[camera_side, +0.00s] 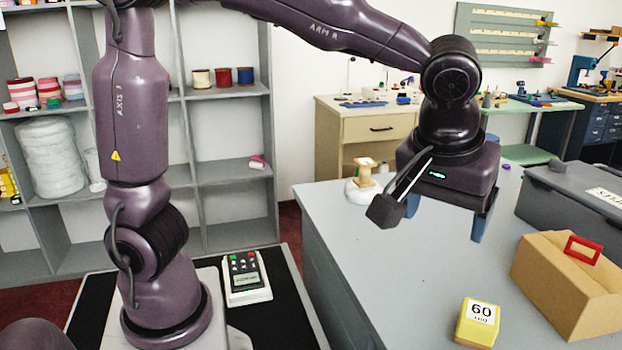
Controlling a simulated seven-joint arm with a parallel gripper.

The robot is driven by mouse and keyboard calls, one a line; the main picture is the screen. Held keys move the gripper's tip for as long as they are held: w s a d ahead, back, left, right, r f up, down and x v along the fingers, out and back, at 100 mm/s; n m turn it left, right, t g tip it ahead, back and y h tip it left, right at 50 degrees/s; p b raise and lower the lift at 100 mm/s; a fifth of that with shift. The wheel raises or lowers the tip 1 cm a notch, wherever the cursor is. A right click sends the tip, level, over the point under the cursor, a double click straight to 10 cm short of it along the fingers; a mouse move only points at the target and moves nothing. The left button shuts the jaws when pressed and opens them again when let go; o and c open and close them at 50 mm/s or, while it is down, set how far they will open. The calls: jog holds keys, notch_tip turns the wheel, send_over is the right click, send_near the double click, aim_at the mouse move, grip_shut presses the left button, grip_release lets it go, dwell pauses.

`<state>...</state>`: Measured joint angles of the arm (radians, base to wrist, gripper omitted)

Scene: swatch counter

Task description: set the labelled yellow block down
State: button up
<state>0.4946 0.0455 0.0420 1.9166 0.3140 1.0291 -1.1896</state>
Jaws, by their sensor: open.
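The yellow block (477,324) sits on the grey counter (400,275) near its front, at the lower right of the view. A white label with dark print is on its top. My gripper (446,217) is above the counter, up and to the left of the block. Its two blue fingers are spread apart with nothing between them. It is clear of the block and does not touch it.
A tan box (560,292) with a red frame (582,250) on it stands just right of the block. A grey case (545,208) lies behind it. A wooden spool (365,170) stands at the counter's back left. The counter's left middle is clear.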

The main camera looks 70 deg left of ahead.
jog(key=s+a+r+m+t+h, duration=0.1)
jog(key=s+a+m+t+h, duration=0.1)
jog(key=s+a+m, duration=0.4)
jog(key=s+a, duration=0.5)
jog(key=s, duration=0.3)
jog(key=shift+s+a+r+m+t, duration=0.15)
jog(key=shift+s+a+m+t, duration=0.15)
jog(key=shift+m, duration=0.1)
